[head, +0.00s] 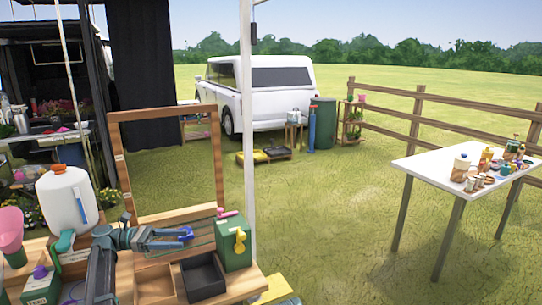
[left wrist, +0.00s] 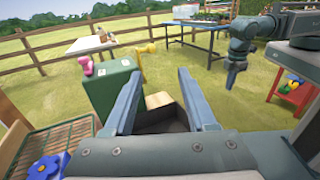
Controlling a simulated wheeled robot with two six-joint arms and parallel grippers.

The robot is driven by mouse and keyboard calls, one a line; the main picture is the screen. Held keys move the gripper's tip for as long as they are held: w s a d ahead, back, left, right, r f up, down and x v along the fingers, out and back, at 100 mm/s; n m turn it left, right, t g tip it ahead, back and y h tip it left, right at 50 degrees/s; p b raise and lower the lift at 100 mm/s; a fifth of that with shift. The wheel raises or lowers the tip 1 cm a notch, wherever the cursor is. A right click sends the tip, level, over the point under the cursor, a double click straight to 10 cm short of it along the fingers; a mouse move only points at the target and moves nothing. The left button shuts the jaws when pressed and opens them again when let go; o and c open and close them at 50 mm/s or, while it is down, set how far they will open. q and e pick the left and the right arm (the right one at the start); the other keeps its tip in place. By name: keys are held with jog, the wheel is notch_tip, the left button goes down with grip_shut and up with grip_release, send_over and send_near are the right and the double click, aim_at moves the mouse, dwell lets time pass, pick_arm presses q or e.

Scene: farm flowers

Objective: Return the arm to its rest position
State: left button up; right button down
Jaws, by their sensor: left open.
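My left gripper (head: 188,238) reaches in from the left over the wooden workbench (head: 240,287), its fingers pointing right. In the left wrist view my left gripper (left wrist: 160,75) has its two blue-grey fingers wide apart with nothing held between them. A dark arm, apparently my right arm, hangs at the upper right of that view, its gripper (left wrist: 235,73) pointing down. Whether its jaws are open is too small to tell. The head view does not show it.
A green box (head: 234,254) with yellow and pink pieces stands close beyond the left fingertips. A black tray (head: 203,278) lies below. A blue flower-shaped piece (left wrist: 44,168) sits by a wire rack. A white jug (head: 68,205) and wooden frame (head: 163,109) stand nearby.

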pick_arm(q)
jog(key=s+d+f+m+y, duration=0.1)
jog(key=d, duration=0.2)
jog(key=s+d+f+m+g+y+p, duration=0.1)
jog(key=d, duration=0.3)
jog(key=s+d+f+m+y+p, duration=0.1)
jog(key=d+f, duration=0.1)
jog(key=d, duration=0.2)
jog(key=shift+s+d+g, duration=0.2)
jog(key=shift+d+g, duration=0.05)
jog(key=shift+g, duration=0.15)
jog(key=s+d+f+m+g+y+p, duration=0.25)
jog(key=s+d+f+m+y, duration=0.2)
jog(key=s+d, duration=0.35)
jog(key=s+d+f+m+t+y+p, duration=0.2)
jog(key=s+m+y+p, duration=0.4)
jog(key=s+m+y, duration=0.5)
jog(key=s+m+t, duration=0.1)
jog(key=s+m, duration=0.2)
jog(key=m, duration=0.1)
jog(key=shift+d+f+y, duration=0.15)
jog(key=shift+d+y, duration=0.2)
